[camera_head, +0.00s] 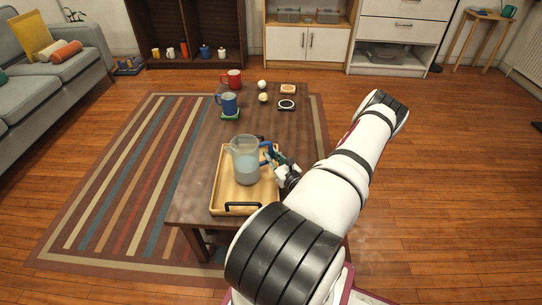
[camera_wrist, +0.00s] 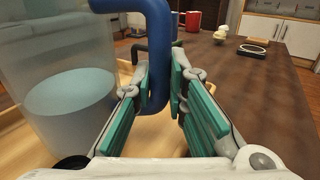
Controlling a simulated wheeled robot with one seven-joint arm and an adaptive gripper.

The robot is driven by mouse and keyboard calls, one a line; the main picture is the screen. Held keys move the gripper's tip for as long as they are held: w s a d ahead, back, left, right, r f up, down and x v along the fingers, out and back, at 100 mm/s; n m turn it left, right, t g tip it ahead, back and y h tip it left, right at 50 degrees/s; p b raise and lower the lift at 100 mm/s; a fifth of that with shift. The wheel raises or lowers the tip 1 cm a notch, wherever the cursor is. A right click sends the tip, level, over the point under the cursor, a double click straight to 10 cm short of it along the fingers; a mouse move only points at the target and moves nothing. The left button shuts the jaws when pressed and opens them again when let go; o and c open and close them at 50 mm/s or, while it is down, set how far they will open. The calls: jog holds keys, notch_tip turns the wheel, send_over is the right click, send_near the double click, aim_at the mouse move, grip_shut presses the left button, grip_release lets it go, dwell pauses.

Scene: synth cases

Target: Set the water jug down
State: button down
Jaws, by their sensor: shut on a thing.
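The water jug (camera_head: 245,160) is clear, partly filled with water, and has a blue handle. It stands upright over the wooden tray (camera_head: 219,196) on the low table; I cannot tell whether its base touches the tray. In the wrist view the jug (camera_wrist: 60,95) fills the left side, and its blue handle (camera_wrist: 160,50) runs down between my fingers. My gripper (camera_head: 278,166) comes from the right and is shut on the handle; its green finger pads (camera_wrist: 165,90) lie on both sides of it. The jug's base is out of the wrist view.
The dark wooden table (camera_head: 195,185) also holds a blue mug (camera_head: 228,104) on a green coaster, a red mug (camera_head: 232,79), small pale round things and two coasters behind the tray. The tray has a black handle (camera_head: 243,206) at its front. The table's right side is partly hidden by my arm.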

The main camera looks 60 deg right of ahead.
jog(key=shift+f+b, duration=0.4)
jog(key=shift+f, duration=0.1)
jog(key=c, duration=1.5)
grip_release()
jog(key=shift+f, duration=0.15)
jog(key=shift+s, duration=0.1)
jog(key=v, duration=1.2)
